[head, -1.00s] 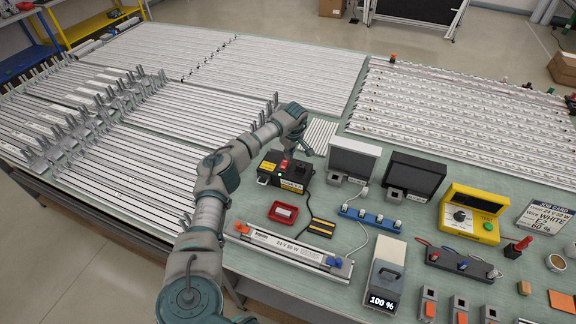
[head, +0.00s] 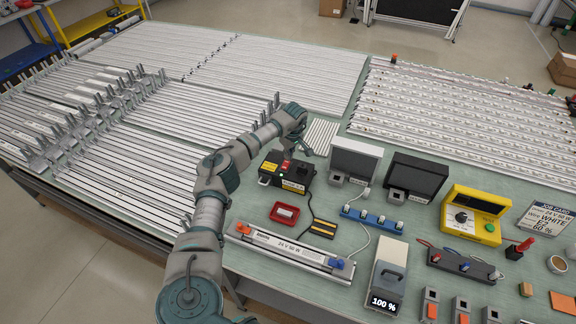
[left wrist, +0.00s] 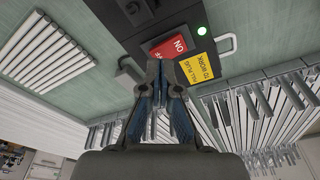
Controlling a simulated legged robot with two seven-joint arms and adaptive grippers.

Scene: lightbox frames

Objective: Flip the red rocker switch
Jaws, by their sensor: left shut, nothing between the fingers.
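The red rocker switch (head: 285,165) sits on top of a black box (head: 271,179) with yellow labels, at the middle of the bench in the head view. In the head view my left gripper (head: 301,146) hangs just behind and above the box. Whether the fingertips touch the rocker I cannot tell. My right gripper is not in view.
A red tray (head: 284,214) and a metal light bar (head: 290,253) lie in front. Rows of metal profiles (head: 160,165) fill the left, with upright brackets near my arm.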

